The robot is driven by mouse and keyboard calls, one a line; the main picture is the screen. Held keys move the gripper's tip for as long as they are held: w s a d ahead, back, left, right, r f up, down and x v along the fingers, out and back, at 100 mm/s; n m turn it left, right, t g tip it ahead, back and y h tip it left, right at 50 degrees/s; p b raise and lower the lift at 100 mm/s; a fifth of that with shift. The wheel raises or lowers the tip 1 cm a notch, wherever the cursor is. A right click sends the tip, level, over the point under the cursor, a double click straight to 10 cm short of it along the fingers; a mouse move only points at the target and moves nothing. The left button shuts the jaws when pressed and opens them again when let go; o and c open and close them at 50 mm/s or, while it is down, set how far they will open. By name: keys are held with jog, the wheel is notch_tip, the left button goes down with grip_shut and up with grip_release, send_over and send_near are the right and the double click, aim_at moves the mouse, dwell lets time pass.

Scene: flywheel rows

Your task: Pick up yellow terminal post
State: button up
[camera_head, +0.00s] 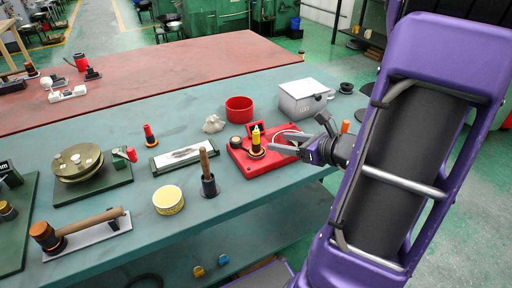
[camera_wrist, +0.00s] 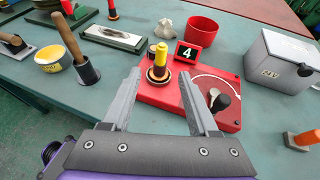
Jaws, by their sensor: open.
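The yellow terminal post (camera_head: 256,137) stands upright on a dark round base on a red board (camera_head: 243,158). In the wrist view the yellow post (camera_wrist: 161,54) stands just beyond my fingertips, with a small black sign reading 4 (camera_wrist: 187,52) behind it to the right. My gripper (camera_head: 288,144) comes in from the right in the head view. It is open and empty; in the wrist view its two fingers (camera_wrist: 158,77) point toward the post and lie over the near part of the red board (camera_wrist: 228,118). The post does not look touched.
A red bowl (camera_head: 239,110) and a grey 24V box (camera_head: 305,98) stand behind the board. A wooden-handled tool in a black holder (camera_head: 209,184), a yellow tin (camera_head: 168,200) and a sharpening stone (camera_head: 184,155) lie left.

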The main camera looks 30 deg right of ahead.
aim_at(256, 150)
jog(key=x, duration=0.6)
jog(key=shift+f+b, duration=0.1)
jog(key=shift+b, duration=0.3)
jog(key=b+x, duration=0.1)
jog(key=x, duration=0.4)
jog(key=shift+d+f, duration=0.1)
jog(key=shift+f, duration=0.15)
grip_shut()
